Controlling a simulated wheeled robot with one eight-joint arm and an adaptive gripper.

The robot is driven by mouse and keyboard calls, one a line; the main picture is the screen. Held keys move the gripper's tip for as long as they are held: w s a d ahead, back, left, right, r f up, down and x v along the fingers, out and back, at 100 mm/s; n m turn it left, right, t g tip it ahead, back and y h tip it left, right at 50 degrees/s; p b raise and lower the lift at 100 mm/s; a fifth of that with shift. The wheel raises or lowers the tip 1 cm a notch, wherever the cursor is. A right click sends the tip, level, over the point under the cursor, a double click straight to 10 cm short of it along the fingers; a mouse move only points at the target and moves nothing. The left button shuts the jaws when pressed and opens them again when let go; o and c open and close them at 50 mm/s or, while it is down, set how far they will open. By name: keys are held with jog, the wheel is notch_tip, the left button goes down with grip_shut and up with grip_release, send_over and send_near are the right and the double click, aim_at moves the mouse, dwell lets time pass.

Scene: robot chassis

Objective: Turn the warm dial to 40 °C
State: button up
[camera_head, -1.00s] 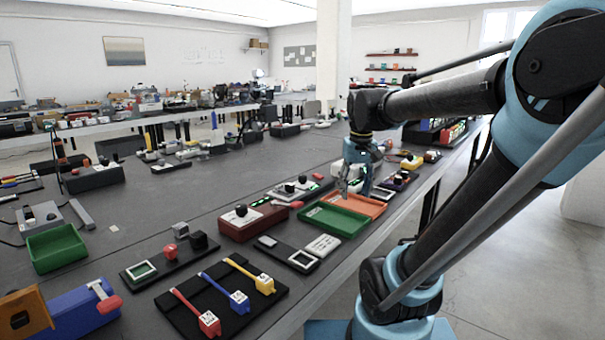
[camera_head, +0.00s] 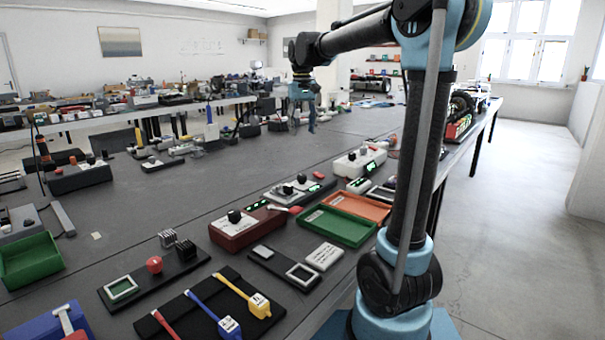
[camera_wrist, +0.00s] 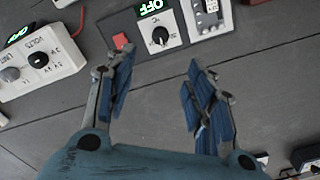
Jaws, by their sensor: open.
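In the wrist view, a black dial (camera_wrist: 160,36) with a pointer mark sits on a white plate marked °C. My gripper (camera_wrist: 160,58) is open and empty. Its blue fingers are spread, and the dial appears beyond the gap between them, not touched. In the head view my gripper (camera_head: 302,112) hangs above the table, towards its far side. I cannot tell for sure which head-view device carries this dial.
In the head view, a red box (camera_head: 232,233), a green tray (camera_head: 338,225) and an orange tray (camera_head: 361,206) line the near side.

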aim_at(302, 175)
notch_tip(302, 175, down, 17)
jog(key=shift+f, duration=0.1)
dwell(0.6)
jog(key=shift+c, duration=0.3)
jog(key=c, duration=1)
